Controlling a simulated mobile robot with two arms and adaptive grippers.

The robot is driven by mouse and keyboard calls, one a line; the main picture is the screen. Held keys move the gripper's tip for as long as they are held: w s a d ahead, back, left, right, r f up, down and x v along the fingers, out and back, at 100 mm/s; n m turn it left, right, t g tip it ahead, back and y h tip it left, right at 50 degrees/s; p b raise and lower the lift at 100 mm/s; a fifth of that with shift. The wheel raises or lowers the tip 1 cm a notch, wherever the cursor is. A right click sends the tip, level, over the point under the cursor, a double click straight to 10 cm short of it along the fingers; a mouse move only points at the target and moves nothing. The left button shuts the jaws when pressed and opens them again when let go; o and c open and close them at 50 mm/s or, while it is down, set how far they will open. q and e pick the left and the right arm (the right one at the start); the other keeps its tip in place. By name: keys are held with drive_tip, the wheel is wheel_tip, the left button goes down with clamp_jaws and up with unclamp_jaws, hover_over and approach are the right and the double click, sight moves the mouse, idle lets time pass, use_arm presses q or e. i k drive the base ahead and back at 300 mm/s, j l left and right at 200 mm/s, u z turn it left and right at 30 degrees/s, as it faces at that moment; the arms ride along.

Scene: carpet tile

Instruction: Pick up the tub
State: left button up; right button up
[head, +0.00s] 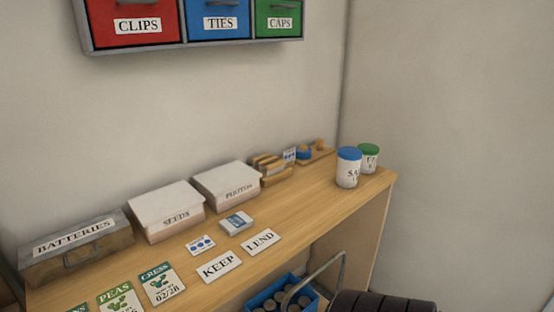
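Two white tubs stand upright side by side at the right end of the wooden bench top. The nearer tub (348,170) has a blue lid and a label that starts with "SA", its remainder turned out of sight. The other tub (370,160) has a green lid, stands just behind and to the right, and is partly hidden by the blue-lidded one. I cannot tell whether the two touch. Neither of my grippers shows in the head view, and nothing is seen holding either tub.
The bench top (300,212) is clear before the tubs; its right edge is close. A wooden tray (318,154) lies to their left, then white boxes (226,185) and a BATTERIES box (75,248). Below are a blue bin (262,300) and a dark ridged shape (385,302).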

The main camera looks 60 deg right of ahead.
sight(349, 158)
drive_tip(key=z, duration=2.45)
drive_tip(key=i+l, duration=0.15)
drive_tip(key=l, duration=0.2)
drive_tip(key=i+l, duration=0.15)
drive_tip(key=l, duration=0.2)
drive_tip(key=i+l, duration=0.15)
drive_tip(key=l, duration=0.2)
drive_tip(key=i+l, duration=0.15)
drive_tip(key=l, duration=0.2)
drive_tip(key=u, duration=0.05)
